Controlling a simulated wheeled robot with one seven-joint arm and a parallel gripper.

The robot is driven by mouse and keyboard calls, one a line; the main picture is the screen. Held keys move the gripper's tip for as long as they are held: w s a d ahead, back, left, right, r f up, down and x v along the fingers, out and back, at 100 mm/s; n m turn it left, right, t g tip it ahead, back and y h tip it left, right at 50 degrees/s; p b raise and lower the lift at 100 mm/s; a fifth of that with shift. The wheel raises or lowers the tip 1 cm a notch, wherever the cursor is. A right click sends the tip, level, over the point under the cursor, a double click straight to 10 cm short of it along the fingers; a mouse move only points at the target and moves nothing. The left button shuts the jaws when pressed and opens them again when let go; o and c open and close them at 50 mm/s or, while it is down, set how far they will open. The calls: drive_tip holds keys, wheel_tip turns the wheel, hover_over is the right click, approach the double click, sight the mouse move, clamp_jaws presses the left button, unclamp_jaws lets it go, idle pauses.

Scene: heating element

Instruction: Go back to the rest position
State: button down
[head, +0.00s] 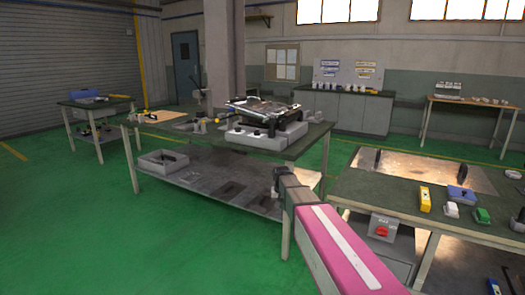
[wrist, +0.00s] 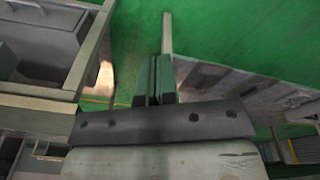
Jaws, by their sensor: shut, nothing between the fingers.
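My arm reaches in from the lower right of the head view, with a pink link that has a white stripe. My gripper (head: 277,178) is at its far end, in front of the green-topped workbench (head: 180,133) and apart from it. In the wrist view, the two dark fingers of my gripper (wrist: 157,72) lie side by side, shut, with nothing between them.
A second bench (head: 385,205) on the right, close to my arm, carries a yellow item (head: 425,200), a green block (head: 482,215) and a metal plate. A grey box with a red button (head: 383,228) is beneath it. Green floor (head: 70,230) is clear at left.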

drive_tip(key=s+d+f, duration=0.2)
drive_tip(key=s+d, duration=0.1)
drive_tip(key=s, duration=0.5)
drive_tip(key=s+d+f, duration=0.3)
drive_tip(key=s, duration=0.6)
drive_tip(key=s+d+f+n+g, duration=0.1)
drive_tip(key=s+d+f, duration=0.1)
drive_tip(key=s, duration=0.7)
drive_tip(key=shift+d+f+y, duration=0.2)
drive_tip(key=shift+d+y, duration=0.1)
drive_tip(key=shift+d, duration=0.5)
drive_tip(key=shift+w+a, duration=0.1)
